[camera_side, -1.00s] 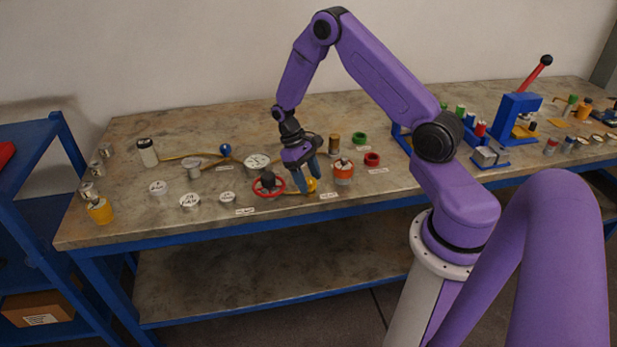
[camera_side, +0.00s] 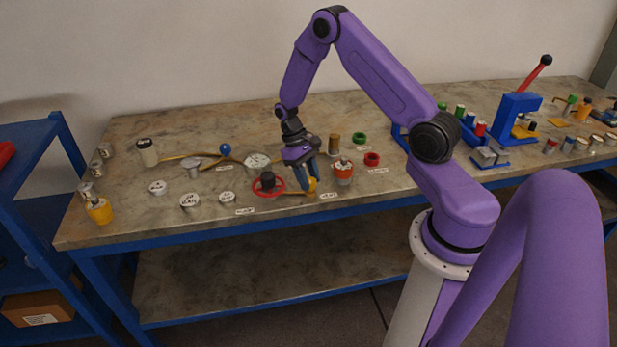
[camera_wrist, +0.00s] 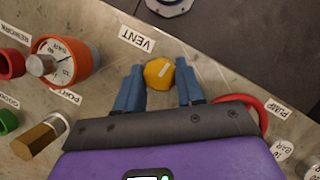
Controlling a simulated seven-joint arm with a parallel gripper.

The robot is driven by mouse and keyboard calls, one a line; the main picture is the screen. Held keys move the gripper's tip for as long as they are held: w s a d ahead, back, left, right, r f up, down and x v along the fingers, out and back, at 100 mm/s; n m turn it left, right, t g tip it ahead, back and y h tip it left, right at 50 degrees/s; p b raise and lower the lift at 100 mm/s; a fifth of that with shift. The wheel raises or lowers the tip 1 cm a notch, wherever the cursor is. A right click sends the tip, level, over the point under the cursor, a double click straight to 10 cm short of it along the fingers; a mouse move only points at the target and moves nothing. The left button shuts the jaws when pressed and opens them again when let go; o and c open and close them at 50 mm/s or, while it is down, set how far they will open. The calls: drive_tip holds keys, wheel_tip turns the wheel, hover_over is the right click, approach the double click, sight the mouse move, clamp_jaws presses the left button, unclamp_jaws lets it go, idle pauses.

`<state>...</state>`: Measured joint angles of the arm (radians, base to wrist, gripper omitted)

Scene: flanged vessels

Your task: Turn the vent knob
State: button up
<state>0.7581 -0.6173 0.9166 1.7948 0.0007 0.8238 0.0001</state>
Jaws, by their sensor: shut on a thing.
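The vent knob (camera_wrist: 158,73) is a yellow-orange round knob with a pale line on its top, seen in the wrist view beside a label reading VENT (camera_wrist: 137,39). It also shows in the side view (camera_side: 312,184) near the table's front edge. My gripper (camera_wrist: 160,88) has its two blue fingers on either side of the knob and is shut on it. In the side view my gripper (camera_side: 307,186) points down at the knob, and its fingers hide part of it.
A red handwheel (camera_side: 268,186) stands close to the left of the knob. An orange vessel with a dial (camera_side: 343,172) stands close to the right. A brown cylinder (camera_side: 333,144) and a red ring (camera_side: 372,159) are behind. Bare tabletop lies in front.

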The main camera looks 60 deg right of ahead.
drive_tip(key=m, duration=0.2)
drive_tip(key=m+y, duration=0.1)
drive_tip(key=m, duration=0.1)
drive_tip(key=shift+d+t+y, duration=0.1)
drive_tip(key=shift+t+y, duration=0.2)
drive_tip(key=shift+t, duration=0.1)
drive_tip(key=m+t+y, duration=0.1)
drive_tip(key=m, duration=0.3)
drive_tip(key=shift+s+d, duration=0.1)
drive_tip(key=m+t+y, duration=0.1)
drive_tip(key=m, duration=0.3)
drive_tip(key=shift+s+d+m, duration=0.1)
drive_tip(key=shift+m, duration=0.2)
drive_tip(key=shift+m+t, duration=0.9)
drive_tip(key=shift+m, duration=1)
drive_tip(key=o, duration=1)
drive_tip(key=shift+s, duration=0.1)
drive_tip(key=shift+r, duration=0.1)
drive_tip(key=v, duration=1.7)
drive_tip(key=shift+d, duration=0.3)
